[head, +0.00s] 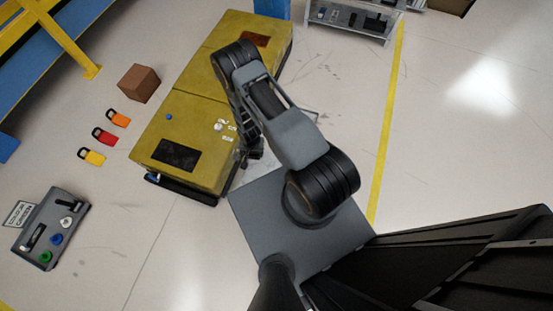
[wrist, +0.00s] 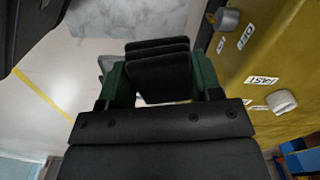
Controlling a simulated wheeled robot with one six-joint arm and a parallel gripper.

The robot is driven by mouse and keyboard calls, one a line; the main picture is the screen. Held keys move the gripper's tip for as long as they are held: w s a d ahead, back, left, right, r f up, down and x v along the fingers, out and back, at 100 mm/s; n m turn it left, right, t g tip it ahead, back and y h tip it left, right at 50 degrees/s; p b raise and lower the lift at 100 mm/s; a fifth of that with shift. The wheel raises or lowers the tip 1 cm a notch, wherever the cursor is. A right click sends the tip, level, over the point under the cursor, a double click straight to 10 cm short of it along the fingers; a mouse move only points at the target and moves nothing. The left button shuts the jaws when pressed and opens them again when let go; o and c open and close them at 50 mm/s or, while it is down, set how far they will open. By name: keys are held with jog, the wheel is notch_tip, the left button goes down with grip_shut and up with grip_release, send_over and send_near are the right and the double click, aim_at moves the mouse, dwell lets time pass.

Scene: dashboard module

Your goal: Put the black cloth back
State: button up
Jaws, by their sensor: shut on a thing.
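The black cloth (wrist: 158,62) is a folded, layered bundle in the wrist view. My gripper (wrist: 160,82) is shut on it, with a dark green finger on each side. In the head view my gripper (head: 254,150) hangs by the right side of the yellow cabinet (head: 200,110), mostly hidden under my arm. The cloth cannot be made out there. The yellow cabinet also shows at the right of the wrist view (wrist: 285,55), with a grey knob (wrist: 228,19), a pale knob (wrist: 281,101) and small white labels.
A dark rectangle (head: 178,153) and a reddish-brown patch (head: 255,38) lie on the cabinet top. Left of it are a brown box (head: 139,83), orange, red and yellow padlocks (head: 103,136) and a grey control box (head: 48,228). A metal shelf (head: 350,18) stands behind. Floor right is clear.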

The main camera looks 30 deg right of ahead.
notch_tip(320, 180, down, 14)
jog(key=s+a+m+b, duration=0.1)
jog(key=s+m+b, duration=0.15)
jog(key=b, duration=1.25)
send_over(277, 162)
jog(key=f, duration=0.6)
jog(key=a+f, duration=0.1)
jog(key=f, duration=0.2)
jog(key=shift+d+f+m, duration=0.25)
jog(key=shift+w+d+f+b, duration=0.15)
jog(key=shift+f+b, duration=0.7)
jog(key=shift+f, duration=0.75)
jog(key=shift+f, duration=0.15)
jog(key=shift+f, duration=0.15)
jog(key=o, duration=1)
jog(key=shift+o, duration=0.2)
